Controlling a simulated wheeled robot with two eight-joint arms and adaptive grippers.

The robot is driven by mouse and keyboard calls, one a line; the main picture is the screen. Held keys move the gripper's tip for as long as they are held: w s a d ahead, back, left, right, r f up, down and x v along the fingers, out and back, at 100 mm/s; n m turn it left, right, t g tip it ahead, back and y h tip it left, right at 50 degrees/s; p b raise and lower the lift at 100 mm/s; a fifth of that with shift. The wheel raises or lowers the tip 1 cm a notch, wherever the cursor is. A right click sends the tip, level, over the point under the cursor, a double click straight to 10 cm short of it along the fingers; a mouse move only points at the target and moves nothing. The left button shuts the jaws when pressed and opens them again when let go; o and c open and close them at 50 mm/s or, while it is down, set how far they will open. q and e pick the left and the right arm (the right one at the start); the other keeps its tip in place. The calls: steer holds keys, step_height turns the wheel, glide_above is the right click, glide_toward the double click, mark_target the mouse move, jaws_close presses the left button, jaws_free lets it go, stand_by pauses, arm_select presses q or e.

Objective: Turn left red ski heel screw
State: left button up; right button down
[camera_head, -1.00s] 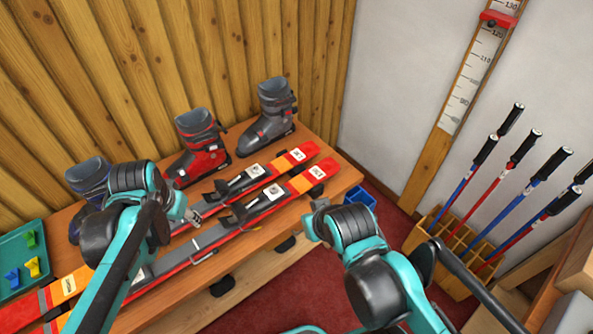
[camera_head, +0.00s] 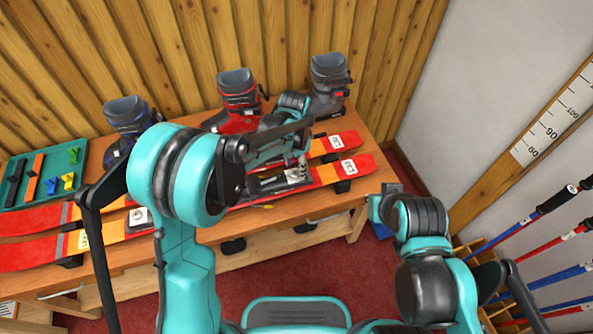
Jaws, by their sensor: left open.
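Two red and orange skis lie side by side on the wooden bench: a back one (camera_head: 335,143) and a front one (camera_head: 348,168). Their bindings are partly hidden behind my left arm. My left gripper (camera_head: 303,170) is open and points down over the front ski's binding (camera_head: 290,180), close to its light plate. I cannot tell whether it touches. The heel screw is too small or hidden to make out. My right gripper (camera_head: 384,190) is off the bench's right front corner, away from the skis; its jaws are too unclear to judge.
A blue boot (camera_head: 127,118), a red boot (camera_head: 238,95) and a grey boot (camera_head: 330,80) stand along the back wall. A green tray (camera_head: 75,153) with small coloured parts is at the left. Ski poles (camera_head: 550,238) stand in a rack at the right.

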arm_select(q)
steer(key=shift+f, duration=0.95)
jaws_close()
steer(key=shift+n, duration=0.4)
steer(key=n, duration=1.1)
steer(key=shift+p, duration=0.4)
